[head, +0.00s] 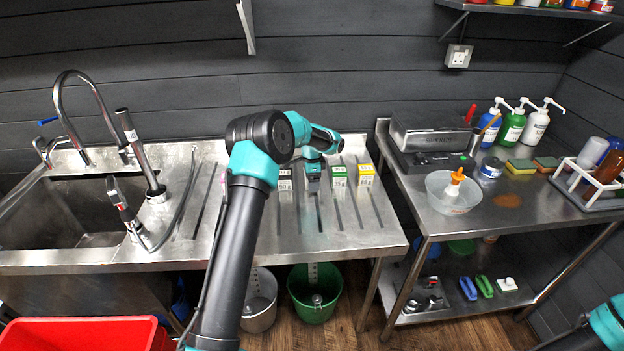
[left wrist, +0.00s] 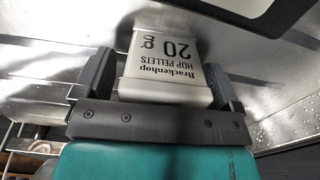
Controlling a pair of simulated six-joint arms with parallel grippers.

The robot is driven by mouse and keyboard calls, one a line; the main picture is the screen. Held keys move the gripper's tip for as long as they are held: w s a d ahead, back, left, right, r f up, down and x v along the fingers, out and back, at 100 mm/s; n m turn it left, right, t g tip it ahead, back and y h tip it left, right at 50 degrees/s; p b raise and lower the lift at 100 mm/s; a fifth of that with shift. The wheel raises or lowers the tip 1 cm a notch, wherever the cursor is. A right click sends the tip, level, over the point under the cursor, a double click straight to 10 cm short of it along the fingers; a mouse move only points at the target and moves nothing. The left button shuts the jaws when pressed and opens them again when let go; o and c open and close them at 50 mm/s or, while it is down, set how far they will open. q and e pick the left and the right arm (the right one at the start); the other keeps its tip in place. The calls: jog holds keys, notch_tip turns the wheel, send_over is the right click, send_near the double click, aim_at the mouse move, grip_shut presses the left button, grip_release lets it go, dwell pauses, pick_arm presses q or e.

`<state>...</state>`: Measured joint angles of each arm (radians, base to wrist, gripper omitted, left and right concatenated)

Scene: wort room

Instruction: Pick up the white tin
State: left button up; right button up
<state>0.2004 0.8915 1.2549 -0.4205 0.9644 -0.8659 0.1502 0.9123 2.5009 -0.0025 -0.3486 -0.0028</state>
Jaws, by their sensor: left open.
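A white tin (left wrist: 165,62) printed "Brackenhop hop pellets 20 g" shows upside down in the left wrist view. It lies between the two dark fingers of my open left gripper (left wrist: 160,82), with a narrow gap showing at its left side. In the head view my left gripper (head: 313,182) reaches down over the grooved drainboard, among a row of small packs. A pale pack with a dark top band (head: 284,183) stands just left of it. I cannot tell in the head view which pack is between the fingers. My right gripper is out of view.
A green-topped pack (head: 339,177) and a yellow-topped pack (head: 365,176) stand close on the right of my left gripper. The sink tap (head: 75,115) and hose are left. The drainboard's front (head: 330,235) is clear. A second steel table holds a bowl (head: 440,200) and bottles.

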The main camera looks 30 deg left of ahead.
pick_arm(q)
jog(key=shift+c, duration=0.3)
jog(key=c, duration=1)
jog(key=shift+r, duration=0.1)
jog(key=shift+r, duration=1.75)
jog(key=s+d, duration=0.2)
jog(key=s, duration=0.2)
jog(key=s+d+r, duration=0.1)
jog(key=s+d, duration=0.2)
jog(key=s, duration=0.2)
jog(key=s+d, duration=0.3)
jog(key=s, duration=0.1)
jog(key=shift+s+d+r, duration=0.2)
jog(key=shift+s, duration=0.15)
